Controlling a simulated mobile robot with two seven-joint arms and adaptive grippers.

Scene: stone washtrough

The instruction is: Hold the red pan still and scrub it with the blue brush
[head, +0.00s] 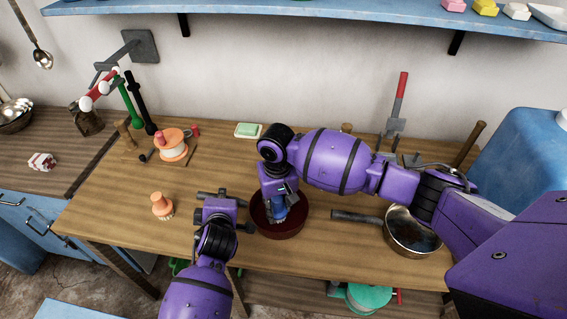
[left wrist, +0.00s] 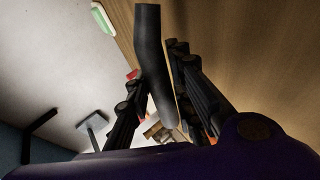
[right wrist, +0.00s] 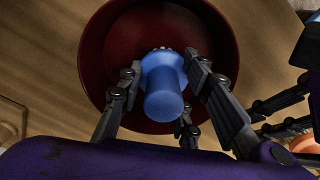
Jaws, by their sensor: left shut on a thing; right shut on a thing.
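The dark red pan (head: 290,228) sits on the wooden counter, partly hidden by my right arm and gripper. My left gripper (head: 241,212) is at the pan's left side, shut on its dark handle (left wrist: 148,40), which runs between the fingers in the left wrist view. My right gripper (head: 277,203) is above the pan, shut on the blue brush (head: 277,214). In the right wrist view the blue brush (right wrist: 164,95) is between the fingers, over the inside of the red pan (right wrist: 120,35). Its pale bristles barely show; I cannot tell whether they touch the pan.
An orange brush (head: 162,204) stands left of my left gripper. An orange spool-like thing (head: 172,146) and a green soap in a dish (head: 248,130) are farther back. A metal pan (head: 410,240) lies to the right, near a blue container (head: 522,150). A blue shelf (head: 320,14) hangs above.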

